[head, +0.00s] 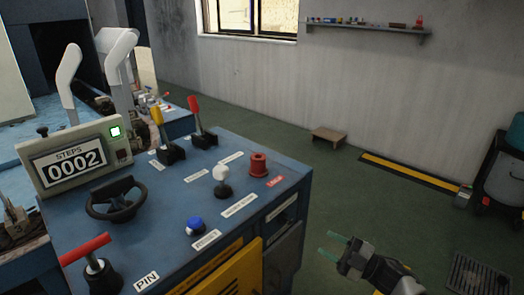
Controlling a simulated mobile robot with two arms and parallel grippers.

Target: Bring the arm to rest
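My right gripper (326,243) is in the head view at the lower right, on an arm that comes in from the bottom edge. Its two greenish fingers are apart with nothing between them. It hangs over the green floor, to the right of the blue control console (160,225), and appears clear of it. My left gripper and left arm are not in view.
The console carries a STEPS counter (75,168) reading 0002, a black handwheel (116,198), levers and knobs. White foot-shaped forms (122,62) stand behind it. A small brown stool (328,137) stands by the wall. Open floor lies right of the console.

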